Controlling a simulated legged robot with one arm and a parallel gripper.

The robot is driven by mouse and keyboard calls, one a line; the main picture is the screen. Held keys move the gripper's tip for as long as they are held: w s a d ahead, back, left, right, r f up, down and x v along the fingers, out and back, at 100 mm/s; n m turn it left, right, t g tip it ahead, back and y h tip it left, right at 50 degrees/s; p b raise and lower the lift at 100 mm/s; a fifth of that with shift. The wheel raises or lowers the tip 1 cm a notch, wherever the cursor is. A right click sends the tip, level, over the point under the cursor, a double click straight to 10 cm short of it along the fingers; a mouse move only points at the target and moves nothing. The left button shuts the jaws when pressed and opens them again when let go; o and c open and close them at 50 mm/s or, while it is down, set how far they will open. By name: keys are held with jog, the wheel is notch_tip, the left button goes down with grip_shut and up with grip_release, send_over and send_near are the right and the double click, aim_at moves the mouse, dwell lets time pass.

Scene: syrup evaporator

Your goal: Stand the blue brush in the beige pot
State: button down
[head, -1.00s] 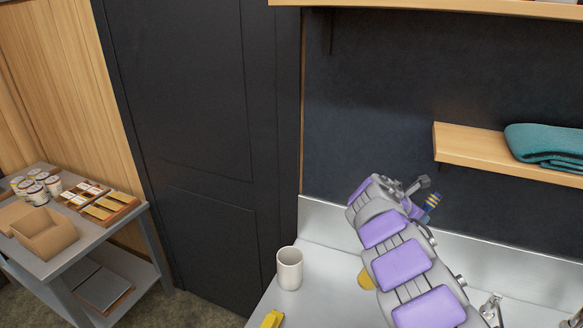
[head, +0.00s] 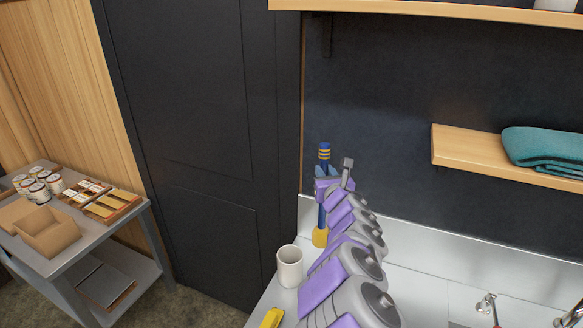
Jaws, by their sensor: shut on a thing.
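The blue brush (head: 322,215) has a blue handle with yellow bands near its top and a yellow lower end. It is roughly upright. My gripper (head: 326,178) is shut on its upper handle; the fingers are partly hidden by my wrist. The beige pot (head: 289,268) stands upright on the metal counter, below and left of the brush. The brush's yellow end shows apart from the pot, higher and to the right of its rim in the picture. Its depth relative to the pot is hard to tell.
A yellow object (head: 271,318) lies at the counter's near left edge. A metal backsplash (head: 420,235) runs behind the counter. A wooden shelf (head: 470,152) holds a teal towel (head: 545,150). A grey cart (head: 95,245) with jars and boxes stands far left. My arm hides mid-counter.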

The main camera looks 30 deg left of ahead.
jog(key=s+a+r+n+g+y, duration=0.2)
jog(key=s+a+n+y, duration=0.15)
jog(key=s+a, duration=0.3)
notch_tip(320, 180, down, 15)
jog(key=b, duration=1.2)
jog(key=shift+w+a+m, duration=0.25)
jog(key=shift+a+m, duration=0.05)
jog(key=shift+m, duration=0.05)
dwell(0.3)
jog(key=c, duration=0.9)
grip_release()
